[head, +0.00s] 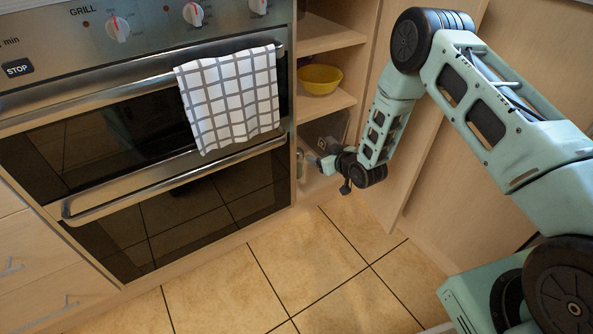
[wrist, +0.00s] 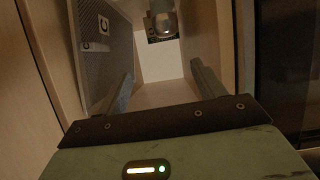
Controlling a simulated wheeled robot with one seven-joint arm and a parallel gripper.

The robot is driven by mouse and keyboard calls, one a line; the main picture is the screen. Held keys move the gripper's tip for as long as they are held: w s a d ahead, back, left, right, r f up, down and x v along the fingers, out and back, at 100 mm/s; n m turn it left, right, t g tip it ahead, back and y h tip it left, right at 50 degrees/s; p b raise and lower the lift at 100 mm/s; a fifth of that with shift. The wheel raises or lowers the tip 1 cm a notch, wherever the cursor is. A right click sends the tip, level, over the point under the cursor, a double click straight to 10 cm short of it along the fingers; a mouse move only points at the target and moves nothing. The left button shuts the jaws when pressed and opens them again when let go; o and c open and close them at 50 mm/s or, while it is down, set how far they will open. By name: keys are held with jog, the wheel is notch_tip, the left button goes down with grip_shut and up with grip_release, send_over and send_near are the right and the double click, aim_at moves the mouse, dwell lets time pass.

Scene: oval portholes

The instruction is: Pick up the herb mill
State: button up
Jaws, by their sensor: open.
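A small rounded jar-like thing, which looks like the herb mill (wrist: 164,20), stands at the top of the wrist view, far inside a narrow cupboard compartment. Its top is cut off by the frame edge. In the head view a small pale upright shape (head: 300,163) at the left of the lowest compartment may be the same thing. My gripper (wrist: 162,88) is open and empty, its two fingers reaching into the compartment. The mill is beyond the fingertips, apart from them. In the head view my gripper (head: 326,163) is at the opening of the lowest compartment.
A dark grey box (wrist: 104,52) with pale markings stands close along the left in the wrist view. A yellow bowl (head: 320,80) sits on the shelf above. The oven (head: 150,130) with a checked towel (head: 230,98) is to the left. The tiled floor is clear.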

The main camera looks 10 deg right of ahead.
notch_tip(320, 180, down, 9)
jog(key=s+t+y+b, duration=0.1)
jog(key=s+t, duration=0.1)
jog(key=t+b, duration=0.2)
jog(key=t, duration=0.1)
send_near(301, 169)
jog(key=shift+y, duration=0.4)
jog(key=b+x, duration=0.4)
jog(key=shift+w+d+f+b, duration=0.15)
jog(key=shift+w+b, duration=0.2)
jog(key=shift+b, duration=0.05)
jog(key=shift+w, duration=0.5)
jog(key=b+x, duration=0.4)
jog(key=shift+w+a, duration=0.3)
jog(key=shift+a, duration=0.05)
jog(key=shift+w+a, duration=0.1)
jog(key=shift+w, duration=0.2)
jog(key=shift+c, duration=0.3)
jog(key=shift+r, duration=0.25)
jog(key=c, duration=1.1)
